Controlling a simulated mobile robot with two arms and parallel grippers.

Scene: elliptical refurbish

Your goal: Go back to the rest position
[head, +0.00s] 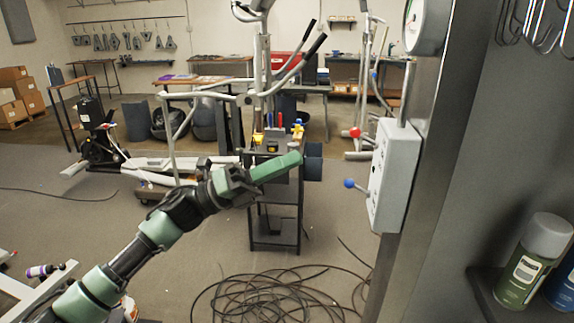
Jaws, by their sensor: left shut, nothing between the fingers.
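My left arm comes in from the lower left. My left gripper (277,168) is shut and empty, its green fingers together and pointing right. It is in front of a dark tool cart (275,237) and hides part of the cart's upper side. The fingertips end beside dark padded parts (313,162) in the picture; I cannot tell whether they touch. My right gripper is not in view.
A grey control box (393,173) with a blue-knobbed lever (350,183) is on the pillar at right. Spray cans (535,262) stand on a shelf at lower right. Tangled black cable (275,297) lies on the floor. An elliptical machine (195,98) stands behind.

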